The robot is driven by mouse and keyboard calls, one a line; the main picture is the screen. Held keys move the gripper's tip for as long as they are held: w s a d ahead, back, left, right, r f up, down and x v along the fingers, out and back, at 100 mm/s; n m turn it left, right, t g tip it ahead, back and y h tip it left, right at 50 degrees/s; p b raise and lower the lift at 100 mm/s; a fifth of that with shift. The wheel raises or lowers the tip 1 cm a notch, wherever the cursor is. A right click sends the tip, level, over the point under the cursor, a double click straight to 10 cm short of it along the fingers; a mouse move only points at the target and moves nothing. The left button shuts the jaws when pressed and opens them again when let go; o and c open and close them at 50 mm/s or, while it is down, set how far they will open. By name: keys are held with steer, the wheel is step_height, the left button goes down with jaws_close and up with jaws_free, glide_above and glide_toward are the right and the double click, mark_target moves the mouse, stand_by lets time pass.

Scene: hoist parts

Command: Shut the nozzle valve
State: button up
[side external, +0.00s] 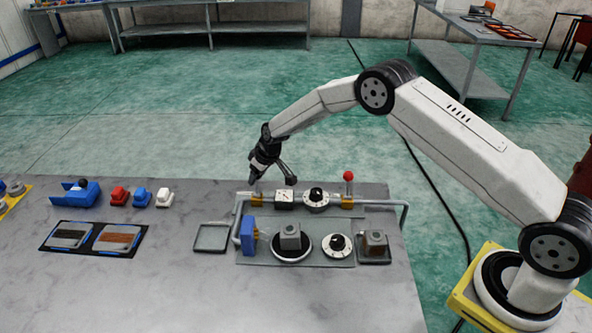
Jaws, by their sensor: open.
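A grey pipe (375,202) runs along the back of a fixture on the table. On it are a left yellow fitting (257,201), a square gauge (284,199), a black-knobbed dial (316,198) and a right yellow fitting (347,202) with an upright red-topped lever (348,177). I cannot tell which of these is the nozzle valve. My gripper (272,181) is open, pointing down, with its fingers spread above the left fitting and gauge. The left fingertip looks close to the left fitting; contact cannot be told. The fingers partly hide what stands above that fitting.
The fixture's front holds a blue block (248,235), a grey block on a round base (290,240), a second dial (338,244) and a brown-topped block (375,244). Red, white and blue parts (119,195) and a two-part tray (95,237) lie left. The table's front left is clear.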

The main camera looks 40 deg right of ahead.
steer(key=shift+s+a+r, duration=0.15)
steer(key=shift+s+a, duration=0.2)
stand_by(0.3)
steer(key=shift+s+a+r, duration=0.15)
steer(key=shift+s+a, duration=0.35)
steer(key=shift+a, duration=0.05)
steer(key=shift+s+a+r, duration=0.2)
steer(key=shift+s+a, duration=0.2)
stand_by(0.4)
steer(key=shift+s+a+f, duration=0.25)
steer(key=shift+s+a, duration=0.5)
steer(key=shift+o, duration=0.6)
step_height(320, 180, up, 8)
steer(key=shift+d, duration=0.15)
stand_by(1.0)
